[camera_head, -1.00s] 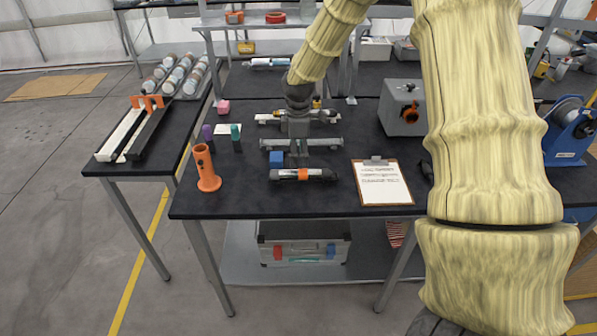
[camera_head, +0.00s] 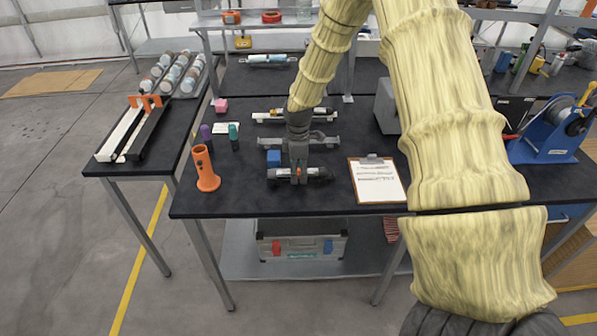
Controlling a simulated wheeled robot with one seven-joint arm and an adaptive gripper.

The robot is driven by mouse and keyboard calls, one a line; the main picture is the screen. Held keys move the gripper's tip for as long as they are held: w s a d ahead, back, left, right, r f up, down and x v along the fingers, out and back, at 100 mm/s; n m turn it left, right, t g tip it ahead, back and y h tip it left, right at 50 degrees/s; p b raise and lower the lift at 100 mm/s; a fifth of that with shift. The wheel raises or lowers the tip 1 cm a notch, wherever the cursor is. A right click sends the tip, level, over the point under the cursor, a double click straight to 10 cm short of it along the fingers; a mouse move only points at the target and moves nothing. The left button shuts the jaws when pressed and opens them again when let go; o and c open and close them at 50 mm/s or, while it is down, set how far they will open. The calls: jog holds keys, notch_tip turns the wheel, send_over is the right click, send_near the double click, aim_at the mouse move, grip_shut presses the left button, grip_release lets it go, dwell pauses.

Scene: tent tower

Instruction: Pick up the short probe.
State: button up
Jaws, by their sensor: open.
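A short dark probe (camera_head: 320,174), which looks like the short probe, lies crosswise near the front edge of the black table. Its middle, with an orange band, is mostly hidden by my gripper. My gripper (camera_head: 299,179) points down right over the probe's middle, with its fingers at or around it. The jaws are open. I cannot tell from this view whether they touch the probe.
A grey rail (camera_head: 268,143) and a longer probe (camera_head: 270,117) lie behind. An orange holder (camera_head: 206,170) stands further left, and a clipboard (camera_head: 377,181) lies to the right.

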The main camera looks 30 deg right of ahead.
grip_shut()
dwell(0.3)
